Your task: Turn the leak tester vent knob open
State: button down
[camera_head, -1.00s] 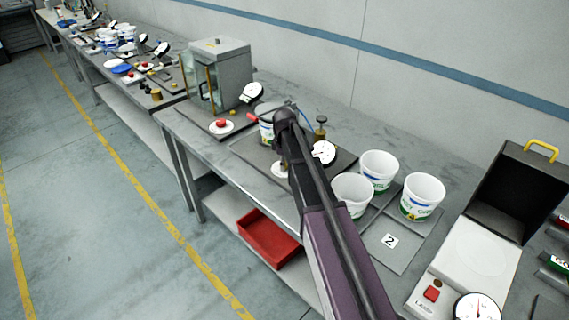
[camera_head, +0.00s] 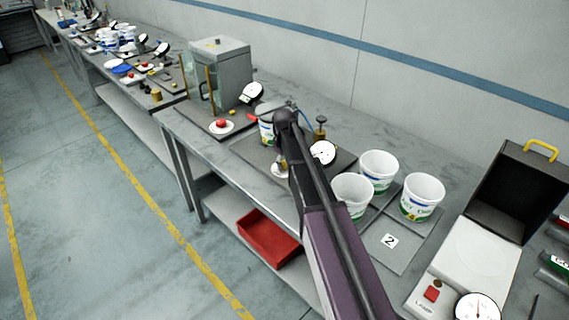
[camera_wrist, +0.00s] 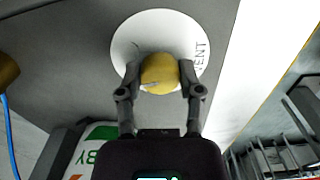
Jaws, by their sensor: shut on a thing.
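The vent knob (camera_wrist: 160,72) is a round yellow knob on a white disc (camera_wrist: 125,42) marked "VENT", in the upper middle of the wrist view. My gripper (camera_wrist: 160,80) is shut on the knob, one finger on each side. In the head view the white disc (camera_head: 279,172) shows beside my arm, on the dark base plate of the leak tester (camera_head: 247,148). My arm hides most of the knob and gripper there. The tester's gauge (camera_head: 322,153) stands right of my arm. A white tub (camera_head: 265,134) sits on the tester behind my arm.
White tubs (camera_head: 378,170) stand right of the tester by a grey tray marked 2 (camera_head: 402,262). A grey cabinet device (camera_head: 232,75) stands at left, with a red button (camera_head: 221,123) before it. A red bin (camera_head: 268,240) lies on the lower shelf.

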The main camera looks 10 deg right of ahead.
aim_at(284, 163)
jog(key=m, duration=0.4)
jog(key=shift+w+m, duration=0.1)
jog(key=shift+m, duration=0.2)
jog(key=m, duration=0.5)
dwell(0.3)
jog(key=shift+c, duration=1.3)
grip_release()
jog(key=shift+r, duration=0.1)
jog(key=shift+r+p, duration=0.55)
jog(key=shift+p, duration=0.1)
notch_tip(284, 163, up, 8)
jog(key=p, duration=0.8)
